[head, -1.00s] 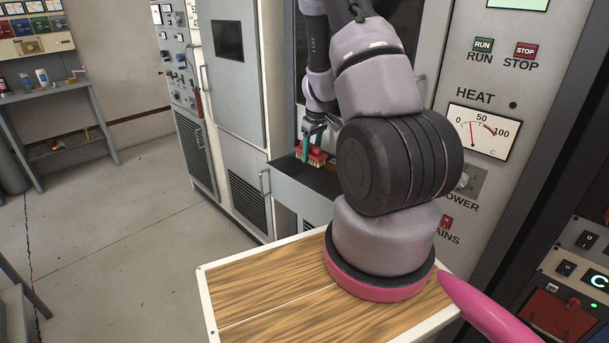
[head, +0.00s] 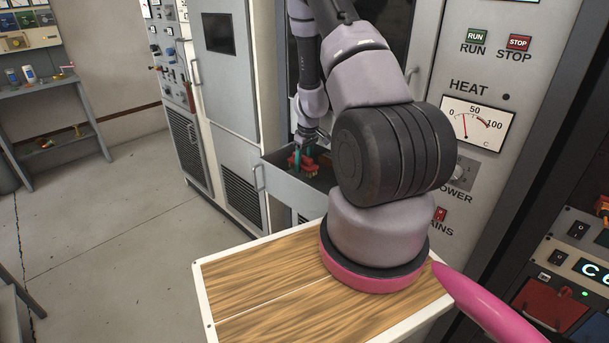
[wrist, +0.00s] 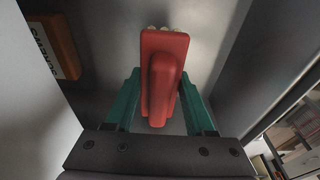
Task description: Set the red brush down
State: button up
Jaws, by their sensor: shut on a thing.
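The red brush (head: 305,168) is at the open grey drawer (head: 291,192) in the head view. In the wrist view the brush (wrist: 163,75) shows its red back and raised handle, with a few pale bristle tips at the far edge. My gripper (head: 303,158) has teal fingers on either side of the brush handle and is shut on it. In the wrist view the fingers (wrist: 163,95) flank the handle. The brush is over or inside the drawer; whether it touches the drawer floor cannot be told. My arm hides part of the drawer's right side.
An orange box with dark lettering (wrist: 55,45) lies in the drawer, left of the brush in the wrist view. A cabinet (head: 228,80) stands left of the drawer, and a bench (head: 50,90) at the far left. The floor (head: 110,220) between is clear.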

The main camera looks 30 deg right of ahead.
aim_at(303, 173)
jog(key=shift+f, duration=2.2)
jog(key=shift+f, duration=0.15)
jog(key=o, duration=1.3)
